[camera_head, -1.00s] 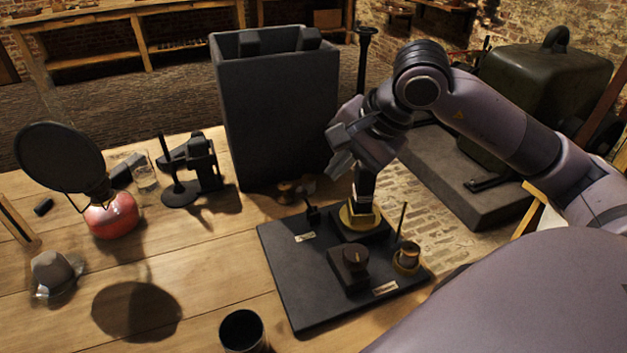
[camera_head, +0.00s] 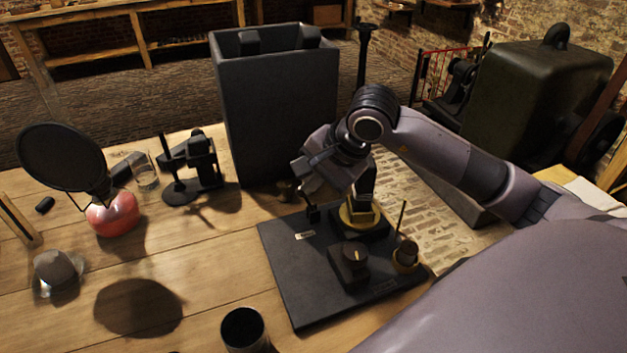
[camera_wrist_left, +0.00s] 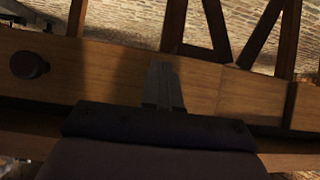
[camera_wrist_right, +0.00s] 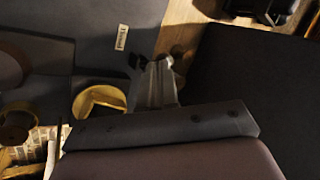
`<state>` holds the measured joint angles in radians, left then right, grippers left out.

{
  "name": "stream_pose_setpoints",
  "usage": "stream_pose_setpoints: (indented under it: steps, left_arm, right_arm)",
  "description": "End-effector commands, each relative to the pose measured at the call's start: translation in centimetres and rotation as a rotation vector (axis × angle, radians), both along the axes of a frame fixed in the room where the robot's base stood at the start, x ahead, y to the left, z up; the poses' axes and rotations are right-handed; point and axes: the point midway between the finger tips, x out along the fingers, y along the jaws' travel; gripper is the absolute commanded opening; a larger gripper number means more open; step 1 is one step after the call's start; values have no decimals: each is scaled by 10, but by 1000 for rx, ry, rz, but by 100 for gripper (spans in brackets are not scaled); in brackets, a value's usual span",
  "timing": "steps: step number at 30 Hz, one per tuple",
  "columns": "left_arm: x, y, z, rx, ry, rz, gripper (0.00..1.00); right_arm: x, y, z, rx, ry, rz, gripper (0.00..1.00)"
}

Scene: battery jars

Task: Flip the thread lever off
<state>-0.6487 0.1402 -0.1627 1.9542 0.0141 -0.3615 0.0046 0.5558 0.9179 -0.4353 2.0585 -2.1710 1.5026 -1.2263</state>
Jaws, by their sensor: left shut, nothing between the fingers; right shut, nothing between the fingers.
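The thread lever (camera_head: 313,213) is a small dark lever on the black board (camera_head: 285,262), behind the pale label (camera_head: 305,235). In the right wrist view the label reads "Thread" (camera_wrist_right: 121,38), and the dark lever (camera_wrist_right: 135,62) shows beside my fingertips. My right gripper (camera_wrist_right: 158,64) is shut and empty, close to the lever; I cannot tell whether it touches. In the head view my right gripper (camera_head: 311,198) is over the lever and partly hides it, so its tilt is unclear. My left gripper (camera_wrist_left: 163,68) is shut and empty, in front of a wooden beam.
The board also carries a brass ring part (camera_head: 360,219), a dark knob block (camera_head: 349,264) and a brass post (camera_head: 405,256). A black cup (camera_head: 243,328) stands at the front. The table's left part holds several small objects.

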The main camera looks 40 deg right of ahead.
Motion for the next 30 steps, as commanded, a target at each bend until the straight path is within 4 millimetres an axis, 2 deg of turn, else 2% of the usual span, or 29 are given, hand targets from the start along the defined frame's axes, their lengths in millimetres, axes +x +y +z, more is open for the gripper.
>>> stream_pose_setpoints:
  steps: [6,22,30]
  left_arm:
    - [0,0,-16,-6,11,4,0]
    - [4,-6,-14,-18,6,-6,0]
    - [4,-6,-17,-17,1,-5,0]
  right_arm:
    - [8,9,-9,-1,-2,-1,0]
    - [8,17,-11,5,5,1,0]
    - [7,11,-13,4,7,2,0]
